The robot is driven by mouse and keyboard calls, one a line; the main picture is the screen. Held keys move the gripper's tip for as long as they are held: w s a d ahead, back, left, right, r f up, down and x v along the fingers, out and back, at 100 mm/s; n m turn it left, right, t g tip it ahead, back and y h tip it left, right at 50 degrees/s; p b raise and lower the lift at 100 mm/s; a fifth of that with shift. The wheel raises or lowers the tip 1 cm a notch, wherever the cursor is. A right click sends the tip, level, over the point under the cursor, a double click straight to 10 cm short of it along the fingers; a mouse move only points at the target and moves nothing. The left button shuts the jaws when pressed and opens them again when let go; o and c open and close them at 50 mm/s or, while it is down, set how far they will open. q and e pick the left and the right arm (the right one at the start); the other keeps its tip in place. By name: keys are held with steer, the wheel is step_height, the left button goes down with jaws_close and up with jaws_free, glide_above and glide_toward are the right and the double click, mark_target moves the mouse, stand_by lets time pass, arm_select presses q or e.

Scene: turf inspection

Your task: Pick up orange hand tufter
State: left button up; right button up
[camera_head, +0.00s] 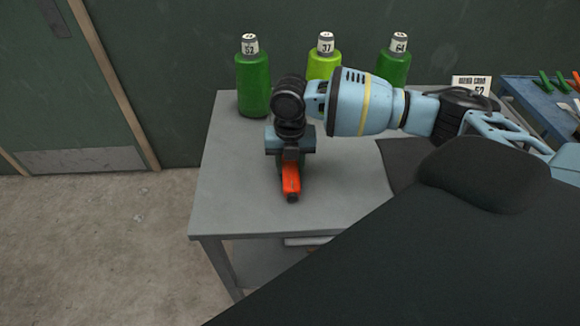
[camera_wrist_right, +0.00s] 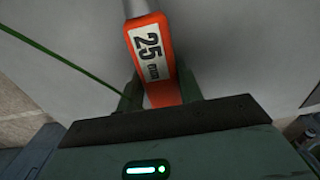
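The orange hand tufter (camera_head: 291,180) is near the middle of the grey table, below my right gripper (camera_head: 290,155). In the right wrist view the tufter (camera_wrist_right: 165,75) is an orange piece with a white label reading 25 and a grey part at its far end. It lies between the two dark green fingers of my right gripper (camera_wrist_right: 160,97), which sit close against its sides and appear shut on it. The gripper points down and hides part of the tufter in the head view. I cannot tell whether the tufter touches the table. My left gripper is not in view.
Three green bottles (camera_head: 253,80), labelled 52, 37 and 64, stand along the back of the grey table (camera_head: 235,185). A white number card (camera_head: 471,82) stands at the back right. A blue tray (camera_head: 545,100) with green-handled tools is farther right. The table's left part is clear.

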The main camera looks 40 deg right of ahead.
steer(key=shift+r, duration=0.1)
jaws_close()
steer(key=shift+r, duration=0.1)
steer(key=shift+r, duration=0.3)
step_height(320, 180, up, 3)
steer(key=shift+f, duration=0.15)
steer(key=s+a, duration=0.1)
steer(key=s, duration=0.4)
steer(key=s+a+r, duration=0.1)
steer(key=s, duration=0.4)
steer(key=s+a+p, duration=0.1)
steer(key=s, duration=0.4)
steer(key=shift+s+a+r, duration=0.2)
steer(key=shift+s+a, duration=0.1)
steer(key=shift+a, duration=0.1)
